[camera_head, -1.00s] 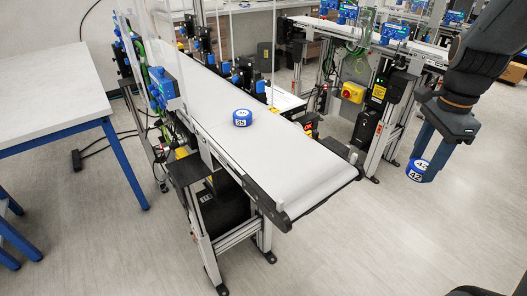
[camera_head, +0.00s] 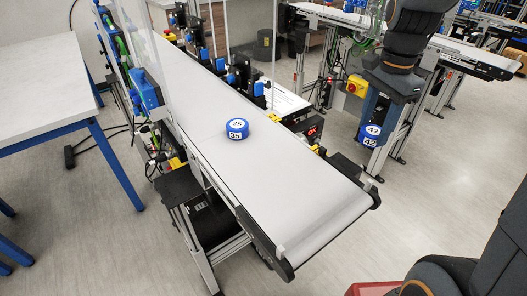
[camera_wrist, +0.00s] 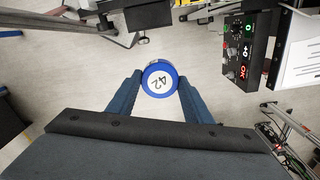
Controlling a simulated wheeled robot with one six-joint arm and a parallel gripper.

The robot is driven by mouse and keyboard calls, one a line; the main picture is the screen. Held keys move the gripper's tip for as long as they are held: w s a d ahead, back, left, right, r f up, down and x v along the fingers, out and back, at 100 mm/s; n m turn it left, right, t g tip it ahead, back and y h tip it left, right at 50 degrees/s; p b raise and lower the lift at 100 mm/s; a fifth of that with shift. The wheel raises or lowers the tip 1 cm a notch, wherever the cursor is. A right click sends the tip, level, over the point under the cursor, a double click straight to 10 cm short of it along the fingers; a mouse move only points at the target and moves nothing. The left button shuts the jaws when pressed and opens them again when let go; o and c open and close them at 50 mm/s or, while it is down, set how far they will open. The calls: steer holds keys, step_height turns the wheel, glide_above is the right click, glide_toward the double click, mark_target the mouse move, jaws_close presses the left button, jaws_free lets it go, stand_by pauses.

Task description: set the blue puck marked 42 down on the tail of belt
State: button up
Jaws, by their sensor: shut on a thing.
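The blue puck marked 42 (camera_head: 371,135) has a white top and is held by my gripper (camera_head: 374,122) to the right of the near belt, over the floor. In the wrist view the puck (camera_wrist: 160,79) sits between the two blue fingertips, its label facing the camera. The near belt (camera_head: 290,190) is a long pale conveyor whose near end, with a dark roller frame, lies at the lower middle. A blue puck marked 35 (camera_head: 238,129) stands upright on this belt, farther up from that end.
A white table (camera_head: 40,75) with blue legs stands at the left. A second conveyor (camera_head: 465,55) runs along the back right. A control box with a red OK display (camera_head: 313,130) sits beside the near belt's right side. The belt's near end is bare.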

steer(key=s+a+r+n, duration=0.2)
steer(key=a+r+n, duration=0.15)
steer(key=a, duration=0.55)
steer(key=s+a+r+n, duration=0.1)
steer(key=a+r+n, duration=0.1)
steer(key=a+n, duration=0.5)
steer(key=s+a+r+n, duration=0.2)
steer(key=a, duration=0.9)
steer(key=f+p, duration=0.1)
steer(key=f, duration=0.2)
steer(key=f+p, duration=0.1)
steer(key=f, duration=0.5)
steer(key=shift+d+p, duration=0.25)
steer(key=shift+p, duration=0.15)
steer(key=shift+f, duration=0.15)
steer(key=o, duration=1.1)
step_height(320, 180, up, 12)
steer(key=b, duration=0.2)
steer(key=shift+b, duration=0.4)
steer(key=shift+s+a, duration=0.1)
